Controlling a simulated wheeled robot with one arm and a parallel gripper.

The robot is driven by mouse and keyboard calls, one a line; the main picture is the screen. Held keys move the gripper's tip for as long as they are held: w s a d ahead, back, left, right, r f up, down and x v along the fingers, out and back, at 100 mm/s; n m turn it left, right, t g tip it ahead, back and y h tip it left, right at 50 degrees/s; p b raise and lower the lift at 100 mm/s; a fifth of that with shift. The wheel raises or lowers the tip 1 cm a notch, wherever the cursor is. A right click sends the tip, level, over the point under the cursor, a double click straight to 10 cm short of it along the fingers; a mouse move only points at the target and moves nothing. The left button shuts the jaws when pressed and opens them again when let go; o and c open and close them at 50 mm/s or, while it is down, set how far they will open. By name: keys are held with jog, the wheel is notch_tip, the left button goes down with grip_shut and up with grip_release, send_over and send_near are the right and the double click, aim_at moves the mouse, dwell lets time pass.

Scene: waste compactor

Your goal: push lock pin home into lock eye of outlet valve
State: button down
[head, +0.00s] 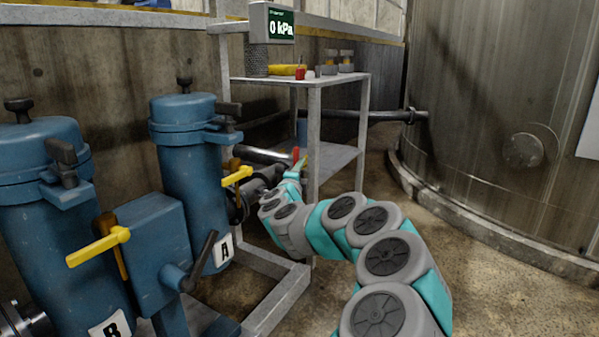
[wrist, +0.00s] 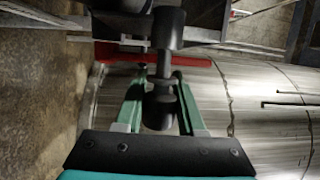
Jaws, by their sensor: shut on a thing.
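My gripper (head: 292,172) is at the end of my outstretched arm, beside the pipework right of the blue filter housing marked A. In the wrist view its two teal fingers (wrist: 158,85) are shut on a dark, stepped round piece (wrist: 160,108), which appears to be the lock pin. A larger black cylinder (wrist: 167,28) lies just beyond the fingertips. A red lever (wrist: 185,59) crosses behind them; it also shows in the head view (head: 296,154) and seems to belong to the outlet valve. The lock eye cannot be made out, nor how deep the pin sits.
Blue housing A (head: 190,150) and housing B (head: 45,200) stand left, with yellow handles (head: 237,176) near my gripper. A grey metal rack (head: 314,130) stands close behind my gripper. A large steel tank (head: 500,110) fills the right. Open floor lies between.

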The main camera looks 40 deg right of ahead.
jog(key=shift+s+d+b, duration=0.2)
jog(key=shift+s+d, duration=0.1)
jog(key=shift+s, duration=0.35)
jog(key=shift+s+d+b, duration=0.2)
jog(key=shift+s+d, duration=0.05)
jog(key=shift+s, duration=0.35)
